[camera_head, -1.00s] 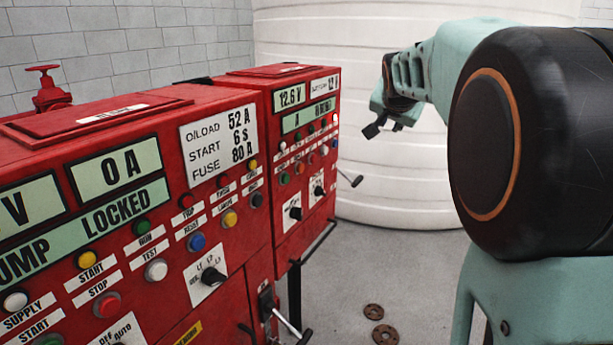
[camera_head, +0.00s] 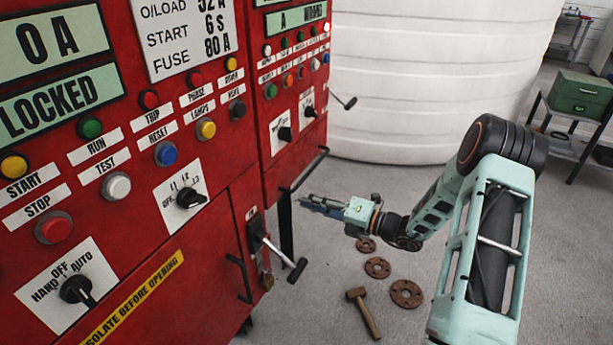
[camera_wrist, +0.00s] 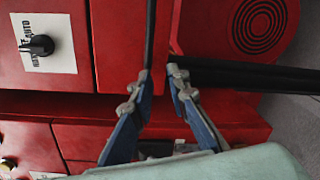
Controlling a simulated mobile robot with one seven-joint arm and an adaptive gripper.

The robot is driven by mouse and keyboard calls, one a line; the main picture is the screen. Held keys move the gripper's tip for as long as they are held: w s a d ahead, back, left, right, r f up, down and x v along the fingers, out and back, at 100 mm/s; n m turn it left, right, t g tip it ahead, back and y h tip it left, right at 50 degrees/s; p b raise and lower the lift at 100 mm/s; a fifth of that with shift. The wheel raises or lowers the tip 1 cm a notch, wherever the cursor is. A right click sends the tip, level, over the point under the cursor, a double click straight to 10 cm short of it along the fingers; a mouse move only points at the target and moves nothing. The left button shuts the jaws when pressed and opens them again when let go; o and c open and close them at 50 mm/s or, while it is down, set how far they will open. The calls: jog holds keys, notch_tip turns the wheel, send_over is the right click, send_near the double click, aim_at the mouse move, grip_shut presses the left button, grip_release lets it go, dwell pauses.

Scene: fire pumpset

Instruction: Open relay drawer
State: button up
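The farther red cabinet (camera_head: 285,125) has a long black bar handle (camera_head: 306,170) along its lower front edge. I take this part to be the relay drawer, but no label naming it is readable. My gripper (camera_head: 304,202) is just below and in front of that handle in the head view. In the wrist view, my gripper (camera_wrist: 158,75) has its two blue-grey fingers apart. A dark vertical bar (camera_wrist: 150,35), likely the handle, lies between the fingertip lines, nearer the left finger. I cannot tell whether it touches. Nothing is held.
The nearer red cabinet (camera_head: 130,180) has buttons, knobs and a lever (camera_head: 278,250) sticking out. Rusty discs (camera_head: 377,267) and a mallet (camera_head: 363,312) lie on the floor. A green drawer box (camera_head: 580,95) stands at right.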

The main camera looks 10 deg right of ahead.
aim_at(312, 169)
jog(key=w+d+m+t+h+b, duration=0.1)
jog(key=w+d+m+t+h, duration=0.25)
jog(key=d+m+t, duration=0.45)
jog(key=shift+m+g, duration=0.6)
jog(key=shift+m, duration=0.1)
jog(key=x, duration=0.7)
jog(key=b+x, duration=0.1)
jog(key=x, duration=0.3)
jog(key=shift+w+d+f, duration=0.1)
jog(key=shift+w+f, duration=0.05)
jog(key=shift+f, duration=0.1)
grip_shut()
